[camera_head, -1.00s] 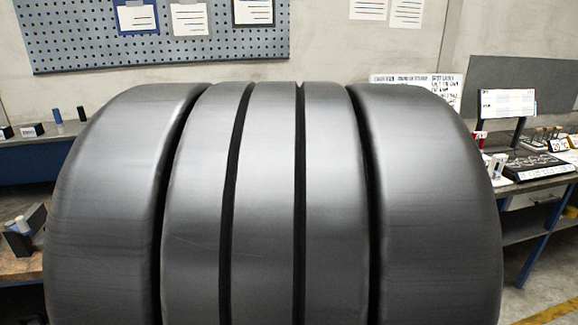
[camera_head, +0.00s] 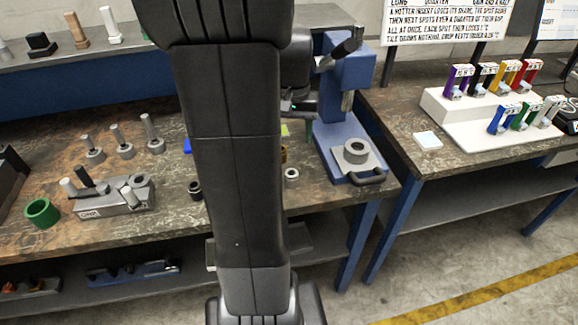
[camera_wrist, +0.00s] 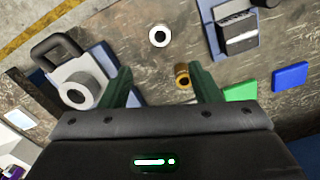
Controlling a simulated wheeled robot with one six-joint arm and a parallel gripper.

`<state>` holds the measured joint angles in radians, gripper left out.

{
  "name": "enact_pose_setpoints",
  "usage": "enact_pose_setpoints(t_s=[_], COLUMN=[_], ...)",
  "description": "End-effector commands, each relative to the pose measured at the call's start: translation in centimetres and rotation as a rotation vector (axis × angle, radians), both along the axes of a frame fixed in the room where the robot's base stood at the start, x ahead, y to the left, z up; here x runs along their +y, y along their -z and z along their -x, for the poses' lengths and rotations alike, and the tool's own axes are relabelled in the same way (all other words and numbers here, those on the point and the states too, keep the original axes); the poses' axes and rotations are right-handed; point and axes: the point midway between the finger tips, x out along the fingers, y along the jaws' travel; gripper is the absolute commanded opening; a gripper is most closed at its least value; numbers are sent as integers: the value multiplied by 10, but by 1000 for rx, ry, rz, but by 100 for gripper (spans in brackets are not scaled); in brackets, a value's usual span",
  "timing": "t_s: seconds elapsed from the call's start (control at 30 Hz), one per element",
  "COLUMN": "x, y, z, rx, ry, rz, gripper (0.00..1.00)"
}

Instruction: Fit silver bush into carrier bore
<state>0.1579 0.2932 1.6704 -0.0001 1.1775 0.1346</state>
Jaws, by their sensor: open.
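The silver bush (camera_head: 291,174) is a small bright ring standing on the bench top, just right of my arm. In the wrist view the silver bush (camera_wrist: 159,36) stands apart, beyond my fingertips. What looks like the carrier (camera_head: 356,152) is a grey round collar with a dark bore, on the blue press base. It also shows in the wrist view (camera_wrist: 78,92), left of my left finger, with a black handle. My gripper (camera_wrist: 163,82) is open, with green fingers and nothing held. A bronze bush (camera_wrist: 182,76) shows between the fingers, near the right one.
The blue press (camera_head: 349,70) stands behind the carrier. Blue (camera_wrist: 291,76) and green (camera_wrist: 240,92) pads lie right in the wrist view.

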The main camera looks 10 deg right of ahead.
Motion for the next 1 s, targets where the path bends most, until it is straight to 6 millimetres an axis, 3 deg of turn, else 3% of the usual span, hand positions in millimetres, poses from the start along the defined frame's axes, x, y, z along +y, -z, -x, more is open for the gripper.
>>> enact_pose_setpoints(t_s=[0.33, 0.63, 1.0], x=[0, 1, 2], y=[65, 88, 131], z=[1, 1, 2], rx=[6, 3, 2], ry=[-1, -1, -1], rz=[-1, -1, -1], gripper=[57, 57, 57])
